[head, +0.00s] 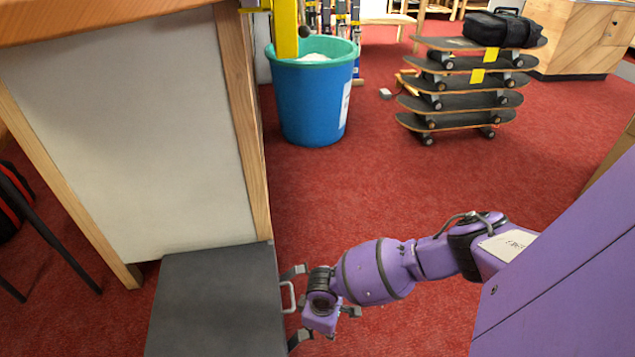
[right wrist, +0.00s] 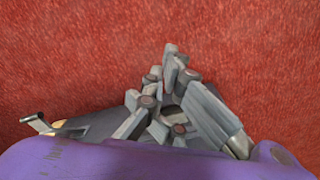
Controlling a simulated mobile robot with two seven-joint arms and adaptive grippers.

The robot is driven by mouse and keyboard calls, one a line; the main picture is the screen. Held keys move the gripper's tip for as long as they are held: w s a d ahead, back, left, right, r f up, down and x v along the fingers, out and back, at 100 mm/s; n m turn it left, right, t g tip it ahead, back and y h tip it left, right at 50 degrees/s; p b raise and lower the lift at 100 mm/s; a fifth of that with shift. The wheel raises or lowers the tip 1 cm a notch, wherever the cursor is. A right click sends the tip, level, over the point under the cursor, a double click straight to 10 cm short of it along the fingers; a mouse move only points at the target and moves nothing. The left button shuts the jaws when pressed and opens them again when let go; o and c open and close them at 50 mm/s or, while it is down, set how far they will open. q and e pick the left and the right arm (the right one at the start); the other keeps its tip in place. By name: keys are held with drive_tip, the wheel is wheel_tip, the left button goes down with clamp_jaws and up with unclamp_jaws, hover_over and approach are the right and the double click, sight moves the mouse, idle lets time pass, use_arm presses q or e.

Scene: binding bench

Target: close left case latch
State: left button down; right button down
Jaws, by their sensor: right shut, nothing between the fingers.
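A dark grey case (head: 215,300) lies on the red floor at the bottom of the head view. A pale handle (head: 288,297) is on its right side. Two grey latch pieces stick out from that side, a far latch (head: 293,272) and a near latch (head: 299,340). I cannot tell which is the left one. My right gripper (head: 322,318) is just right of the handle, between the latches, with its fingertips mostly hidden. In the right wrist view its fingers (right wrist: 172,65) are shut and empty over red carpet. My left gripper is not in view.
A wooden-edged bench with a white panel (head: 140,130) stands directly behind the case. A blue bin (head: 312,105) and a stack of skateboards (head: 465,95) stand farther back. Open carpet (head: 400,200) lies between. A metal piece (right wrist: 45,124) shows at left in the wrist view.

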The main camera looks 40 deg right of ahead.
drive_tip(key=shift+w+a+r+p, duration=0.15)
drive_tip(key=shift+a+r+p, duration=0.2)
drive_tip(key=shift+a+r, duration=0.1)
idle(0.3)
drive_tip(key=shift+w+a+r+p, duration=0.45)
drive_tip(key=shift+a+r+p, duration=0.2)
drive_tip(key=shift+r, duration=0.1)
drive_tip(key=shift+a, duration=0.1)
drive_tip(key=shift+s+d+r+p, duration=0.1)
drive_tip(key=shift+s+d+p, duration=0.3)
drive_tip(key=shift+d, duration=0.25)
drive_tip(key=shift+s+d+r+p, duration=0.1)
drive_tip(key=shift+s+d+p, duration=0.2)
drive_tip(key=shift+d+p, duration=0.25)
drive_tip(key=shift+d, duration=0.1)
